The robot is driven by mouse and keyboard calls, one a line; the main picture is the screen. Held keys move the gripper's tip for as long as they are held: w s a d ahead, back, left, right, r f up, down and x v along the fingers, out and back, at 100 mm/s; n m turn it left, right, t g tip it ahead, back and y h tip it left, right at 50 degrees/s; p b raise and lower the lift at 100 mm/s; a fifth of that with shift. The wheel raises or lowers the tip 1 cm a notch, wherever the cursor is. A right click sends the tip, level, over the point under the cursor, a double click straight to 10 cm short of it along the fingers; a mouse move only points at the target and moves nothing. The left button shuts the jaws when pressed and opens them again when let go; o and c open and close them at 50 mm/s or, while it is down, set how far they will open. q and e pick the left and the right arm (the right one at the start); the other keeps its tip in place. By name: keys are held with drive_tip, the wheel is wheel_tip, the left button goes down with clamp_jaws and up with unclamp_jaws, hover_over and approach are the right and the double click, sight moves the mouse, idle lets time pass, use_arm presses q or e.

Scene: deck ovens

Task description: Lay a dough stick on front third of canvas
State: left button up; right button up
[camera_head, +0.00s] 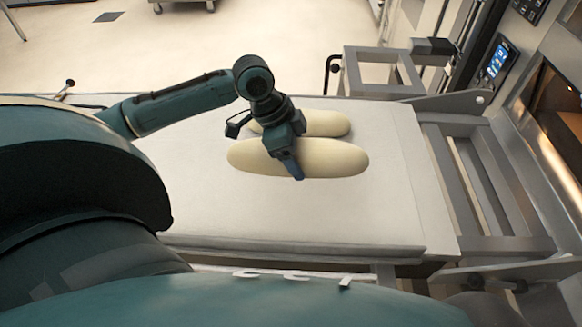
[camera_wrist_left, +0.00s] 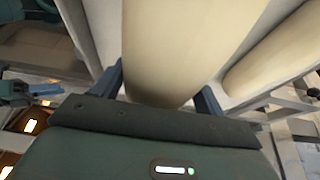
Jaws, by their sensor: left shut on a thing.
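My left gripper (camera_head: 287,162) is shut around the middle of a pale dough stick (camera_head: 338,160), which lies crosswise in the head view. In the left wrist view the same dough stick (camera_wrist_left: 185,45) sits between the two blue fingers. A second dough stick (camera_head: 322,122) lies just behind it on the pale canvas (camera_head: 300,215), partly hidden by the gripper and the held stick. I cannot tell whether the held stick touches the canvas. The front part of the canvas is bare. What looks like my right gripper (camera_wrist_left: 42,89) shows small at the left of the left wrist view; its jaws are unclear.
A metal frame with rails (camera_head: 480,185) runs along the canvas's right side. The oven front with a lit blue display (camera_head: 498,60) stands at the right. A metal stand (camera_head: 375,75) is behind the canvas. Open floor (camera_head: 220,40) lies beyond.

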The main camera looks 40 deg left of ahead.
use_arm(q)
wheel_tip(320, 180, down, 4)
drive_tip(key=shift+s+b, duration=0.1)
drive_tip(key=shift+b, duration=0.2)
drive_tip(key=shift+f, duration=0.4)
wheel_tip(320, 180, down, 5)
drive_tip(key=shift+r+b, duration=0.15)
drive_tip(key=shift+b, duration=0.35)
use_arm(e)
drive_tip(key=shift+s+d+r+t, duration=0.25)
drive_tip(key=shift+d+t, duration=0.05)
drive_tip(key=shift+d, duration=0.1)
use_arm(q)
drive_tip(key=o, duration=1.3)
drive_tip(key=shift+f, duration=0.2)
drive_tip(key=shift+r, duration=0.1)
use_arm(e)
drive_tip(key=shift+f, duration=0.1)
